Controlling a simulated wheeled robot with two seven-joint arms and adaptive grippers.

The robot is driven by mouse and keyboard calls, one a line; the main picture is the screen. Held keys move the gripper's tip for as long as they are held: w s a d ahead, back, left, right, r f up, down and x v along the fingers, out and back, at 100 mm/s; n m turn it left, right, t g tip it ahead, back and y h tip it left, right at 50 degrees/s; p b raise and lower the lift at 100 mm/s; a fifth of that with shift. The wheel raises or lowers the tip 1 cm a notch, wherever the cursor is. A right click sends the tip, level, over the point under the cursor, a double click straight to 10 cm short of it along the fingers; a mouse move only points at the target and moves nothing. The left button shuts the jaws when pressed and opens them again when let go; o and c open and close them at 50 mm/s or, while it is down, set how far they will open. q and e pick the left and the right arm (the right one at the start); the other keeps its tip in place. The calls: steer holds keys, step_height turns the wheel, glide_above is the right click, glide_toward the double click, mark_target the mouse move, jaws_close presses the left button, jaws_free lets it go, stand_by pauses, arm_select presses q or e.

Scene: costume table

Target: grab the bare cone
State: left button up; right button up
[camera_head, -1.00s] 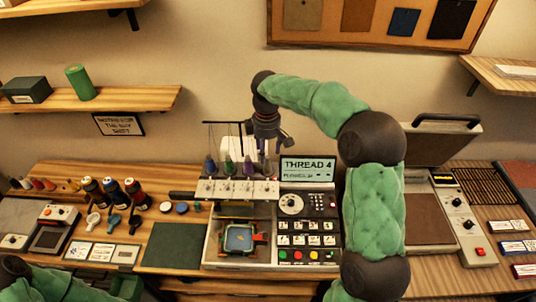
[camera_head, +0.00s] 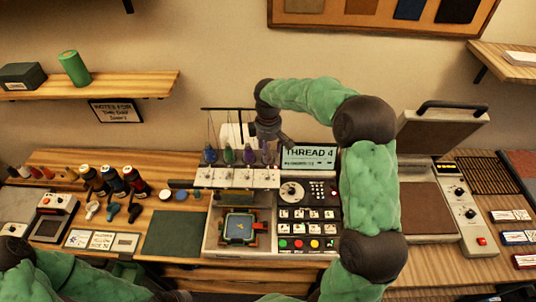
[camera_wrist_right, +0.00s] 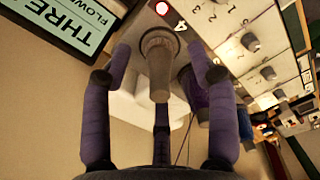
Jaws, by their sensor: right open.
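The bare cone (camera_wrist_right: 158,65) is a plain grey-beige cone without thread at the position marked 4, beside a small lit red lamp. In the right wrist view it stands between the spread fingers of my right gripper (camera_wrist_right: 160,78), which is open. I cannot tell whether a finger touches it. A purple thread cone (camera_wrist_right: 193,92) is close beside it, partly behind a finger. In the head view my right gripper (camera_head: 270,145) is at the right end of the cone row on the embroidery machine (camera_head: 212,232). The bare cone is hard to make out there. My left gripper is out of view.
A blue cone (camera_head: 210,155) and a green cone (camera_head: 228,155) stand further left in the row. The screen (camera_head: 309,158) reading THREAD 4 is right of the gripper. A heat press (camera_head: 440,140) stands further right. Dark thread spools (camera_head: 113,180) stand to the left.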

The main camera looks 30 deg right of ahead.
steer(key=shift+w+f, duration=0.1)
steer(key=shift+f, duration=0.85)
steer(key=c, duration=0.9)
steer(key=shift+r, duration=0.2)
